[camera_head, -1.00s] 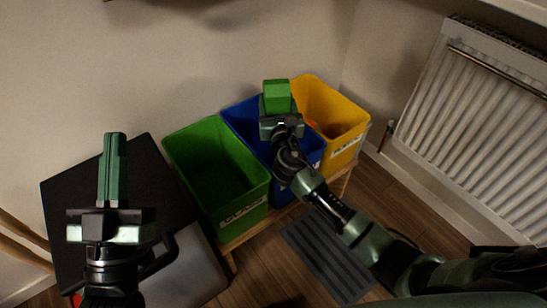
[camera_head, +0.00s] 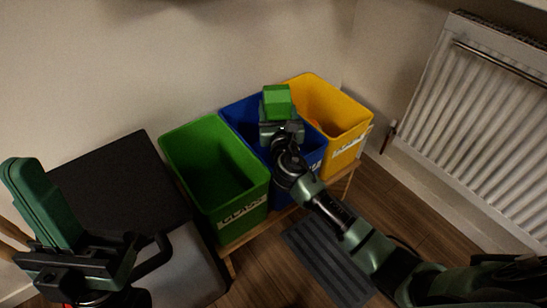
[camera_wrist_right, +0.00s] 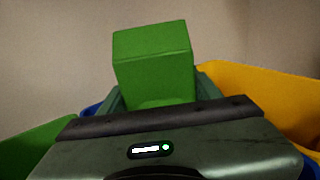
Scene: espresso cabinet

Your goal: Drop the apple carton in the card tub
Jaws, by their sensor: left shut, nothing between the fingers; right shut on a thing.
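The apple carton is a green box (camera_head: 277,98), held by my right gripper (camera_head: 279,118) over the blue tub (camera_head: 240,115), the middle one of three tubs. In the right wrist view the green carton (camera_wrist_right: 153,55) stands up between the fingers, with blue rim showing behind it. My right gripper is shut on the carton. The blue tub's label is mostly hidden by my right arm, so I cannot read it in full. My left gripper (camera_head: 42,203) is shut and empty at the left, in front of a black-topped surface.
A green tub (camera_head: 190,139) labelled GLASS stands left of the blue one. A yellow tub (camera_head: 354,112) with something orange inside stands right. They sit on a wooden stand (camera_head: 240,240). A white radiator (camera_head: 475,120) is at the right. A dark mat (camera_head: 325,265) lies on the floor.

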